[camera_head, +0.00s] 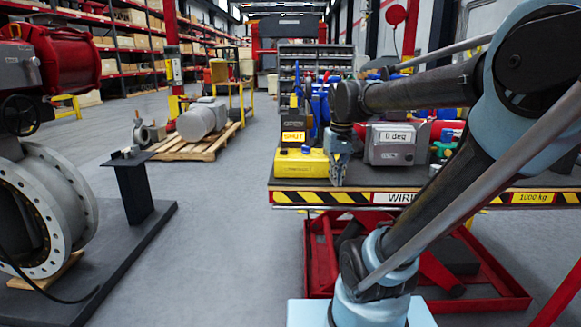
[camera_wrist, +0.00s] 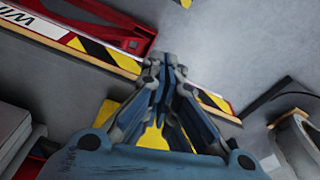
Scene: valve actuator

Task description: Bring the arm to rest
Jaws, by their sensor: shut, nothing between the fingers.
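My gripper (camera_head: 338,178) hangs pointing down in the head view, at the front edge of the workbench (camera_head: 375,198), beside a grey box marked "0 deg" (camera_head: 390,145). It also shows in the wrist view (camera_wrist: 164,62), with its blue fingers together and nothing held. My arm folds from the lower right of the head view up to an elbow and across to the left. In the wrist view, the bench's striped edge runs behind the fingers, with grey floor beyond.
A yellow box (camera_head: 300,163) stands on the bench just left of my gripper. A red cart frame (camera_head: 318,265) sits below. A large flanged valve (camera_head: 45,215) and a dark pedestal (camera_head: 132,190) stand at the left. The floor (camera_head: 225,235) between is clear.

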